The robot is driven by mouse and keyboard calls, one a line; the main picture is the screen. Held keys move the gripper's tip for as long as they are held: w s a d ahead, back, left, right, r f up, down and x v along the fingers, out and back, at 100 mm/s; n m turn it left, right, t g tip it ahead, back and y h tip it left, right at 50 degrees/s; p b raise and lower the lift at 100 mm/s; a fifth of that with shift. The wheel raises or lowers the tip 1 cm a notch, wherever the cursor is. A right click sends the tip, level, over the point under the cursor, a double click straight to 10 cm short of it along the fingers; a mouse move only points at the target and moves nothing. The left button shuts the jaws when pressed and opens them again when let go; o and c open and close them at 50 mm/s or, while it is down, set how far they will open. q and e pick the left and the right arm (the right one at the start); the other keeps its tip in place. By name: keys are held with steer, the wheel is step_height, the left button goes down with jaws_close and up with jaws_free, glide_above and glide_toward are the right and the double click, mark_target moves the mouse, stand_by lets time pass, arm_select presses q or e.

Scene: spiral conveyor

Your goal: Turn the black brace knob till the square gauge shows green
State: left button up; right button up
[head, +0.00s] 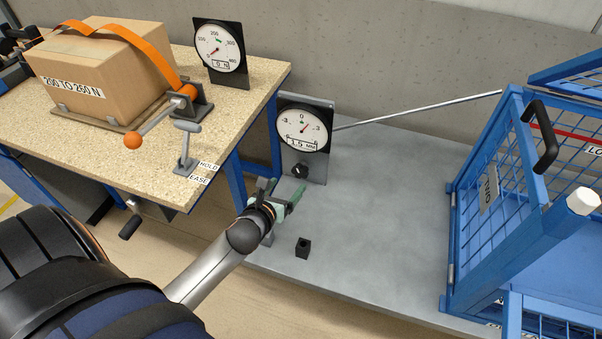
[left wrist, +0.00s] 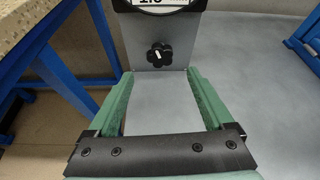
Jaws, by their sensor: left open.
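The black brace knob (head: 300,171) sits low on a grey upright plate, under a round white dial gauge (head: 302,129) that I take as the square gauge. In the left wrist view the lobed knob (left wrist: 159,54) has a white mark and lies beyond the fingertips. My left gripper (head: 282,191) is open, with green fingers pointing at the plate, just short of the knob and empty. The right gripper is not in view.
A thin rod (head: 420,109) runs from the plate toward a blue mesh cage (head: 520,190). A workbench (head: 235,120) at left holds a strapped box (head: 105,75) and another dial (head: 220,47). A small black block (head: 303,247) stands on the grey floor plate (head: 390,240).

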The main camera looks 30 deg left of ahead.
mark_target(299, 172)
arm_select(q)
steer(key=b+x, duration=0.2)
steer(key=x, duration=0.6)
steer(key=shift+w+f, duration=0.25)
steer(key=shift+w, duration=0.05)
steer(key=shift+w+a+f, duration=0.1)
steer(key=shift+w, duration=0.25)
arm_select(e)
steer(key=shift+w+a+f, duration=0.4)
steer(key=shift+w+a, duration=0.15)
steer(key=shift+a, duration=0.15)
arm_select(q)
steer(key=c, duration=0.7)
jaws_close()
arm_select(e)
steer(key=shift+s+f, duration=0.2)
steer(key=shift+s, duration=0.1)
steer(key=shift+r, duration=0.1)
